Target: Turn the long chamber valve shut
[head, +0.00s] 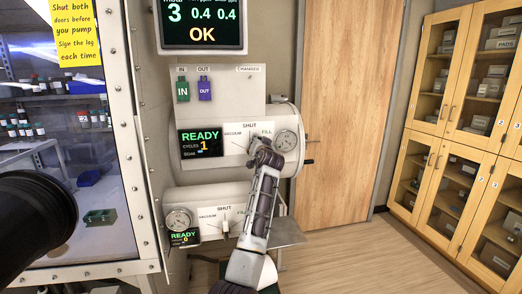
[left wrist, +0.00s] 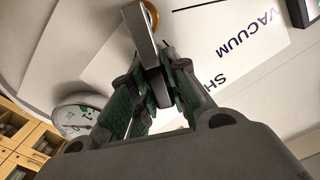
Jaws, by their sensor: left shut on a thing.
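The upper chamber (head: 292,118) is a pale cylinder with a valve panel marked VACUUM, SHUT and FILL. My left gripper (head: 262,152) is at this panel, just below the FILL mark. In the left wrist view the left gripper's green-padded fingers (left wrist: 158,98) are shut on a grey valve handle (left wrist: 141,28), with a brass ring (left wrist: 151,14) behind it. The gripper hides most of the handle in the head view, so its exact pointing is unclear. The lower chamber has its own valve lever (head: 225,222), roughly upright under SHUT. My right gripper is not in view.
The upper display (head: 201,142) reads READY, cycles 1; the lower (head: 185,238) reads READY, 0. A gauge (head: 286,140) sits right of the upper valve. A glass-fronted cabinet (head: 75,130) stands left; a wooden door (head: 345,110) and cupboards (head: 470,120) stand right.

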